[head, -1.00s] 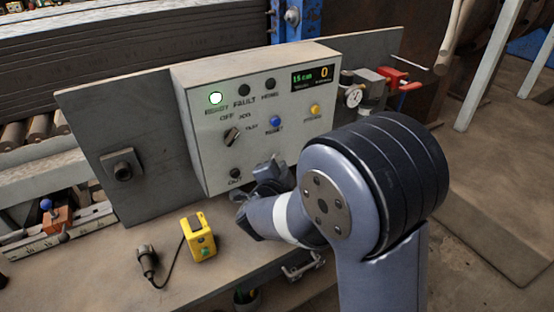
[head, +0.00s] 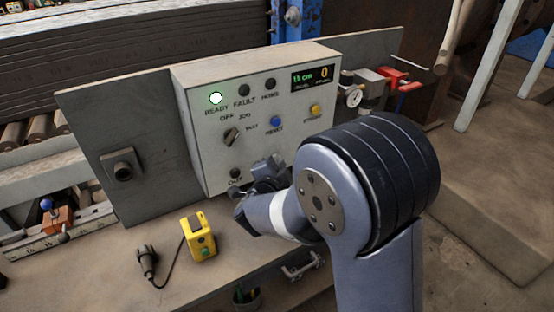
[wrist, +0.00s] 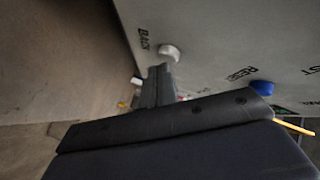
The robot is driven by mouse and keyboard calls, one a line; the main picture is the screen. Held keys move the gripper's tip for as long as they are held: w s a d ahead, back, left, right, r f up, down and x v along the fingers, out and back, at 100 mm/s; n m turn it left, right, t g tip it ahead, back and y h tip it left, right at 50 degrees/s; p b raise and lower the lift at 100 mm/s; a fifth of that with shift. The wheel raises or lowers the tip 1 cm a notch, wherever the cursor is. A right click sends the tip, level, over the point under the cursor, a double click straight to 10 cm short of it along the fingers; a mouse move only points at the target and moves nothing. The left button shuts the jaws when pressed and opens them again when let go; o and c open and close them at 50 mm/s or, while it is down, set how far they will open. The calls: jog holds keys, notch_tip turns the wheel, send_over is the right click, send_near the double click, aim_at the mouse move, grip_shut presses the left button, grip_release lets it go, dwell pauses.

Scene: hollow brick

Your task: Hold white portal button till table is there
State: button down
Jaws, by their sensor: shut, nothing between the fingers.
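A white button (wrist: 169,52) sticks out of the panel in the wrist view, beside lettering that seems to read BACK. My gripper (wrist: 160,74) is shut and empty, with its fingertips very close to this button. I cannot tell whether they touch it. In the head view my gripper (head: 268,172) is at the lower part of the grey control box (head: 207,130), and the white button is hidden behind it. A READY lamp (head: 215,98) glows on the box. The green and yellow display (head: 313,77) shows a small cm reading and a 0. The table that the task names cannot be made out.
The box carries a blue RESET button (head: 276,122), a yellow button (head: 315,110) and a selector knob (head: 231,136). A yellow pendant (head: 198,238) and a black plug (head: 147,262) lie on the bench (head: 110,285). A gauge (head: 353,97) stands to the right.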

jog(key=shift+w+a, duration=0.25)
jog(key=shift+w, duration=0.1)
dwell(1.7)
jog(key=shift+s, duration=0.1)
dwell(2.3)
jog(key=shift+s+d, duration=0.5)
jog(key=shift+s, duration=0.15)
jog(key=shift+b, duration=0.3)
jog(key=s+d, duration=0.2)
jog(key=s+b, duration=0.1)
jog(key=s, duration=0.1)
jog(key=shift+s+d, duration=0.1)
jog(key=shift+d, duration=0.3)
